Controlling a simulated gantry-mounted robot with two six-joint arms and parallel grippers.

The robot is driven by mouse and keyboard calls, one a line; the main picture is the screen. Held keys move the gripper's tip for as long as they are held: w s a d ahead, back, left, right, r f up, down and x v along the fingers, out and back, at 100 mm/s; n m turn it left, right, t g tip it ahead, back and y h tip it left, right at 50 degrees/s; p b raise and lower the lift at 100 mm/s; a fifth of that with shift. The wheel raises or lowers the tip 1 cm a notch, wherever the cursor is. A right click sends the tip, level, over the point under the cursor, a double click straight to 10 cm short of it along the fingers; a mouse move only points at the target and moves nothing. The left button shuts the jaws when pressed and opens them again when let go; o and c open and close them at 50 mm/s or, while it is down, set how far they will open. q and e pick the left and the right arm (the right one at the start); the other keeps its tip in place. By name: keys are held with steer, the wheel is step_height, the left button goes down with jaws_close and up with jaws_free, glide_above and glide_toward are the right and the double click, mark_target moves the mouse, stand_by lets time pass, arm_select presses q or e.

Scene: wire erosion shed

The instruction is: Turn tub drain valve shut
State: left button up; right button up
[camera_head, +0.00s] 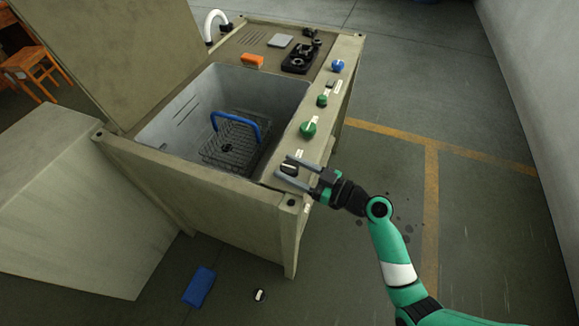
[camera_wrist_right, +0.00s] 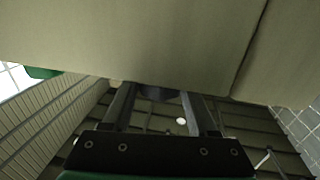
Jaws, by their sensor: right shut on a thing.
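The tub (camera_head: 185,115) is a grey basin set in a beige cabinet. Along the cabinet's right-hand top rail (camera_head: 318,112) sits a row of round knobs. A dark knob (camera_head: 289,168) is at the near end of the row, with a small white label beside it too small to read. My right gripper (camera_head: 292,168) has its two fingers on either side of this dark knob and is shut on it. My left gripper is not in view.
Green knobs (camera_head: 308,129) and a blue knob (camera_head: 338,66) lie farther along the rail. A wire basket (camera_head: 232,140) with a blue handle stands in the tub. A blue item (camera_head: 199,287) and a small black-and-white item (camera_head: 259,295) lie on the floor. Floor to the right is clear.

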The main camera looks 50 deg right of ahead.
steer(key=c, duration=0.8)
steer(key=shift+o, duration=0.2)
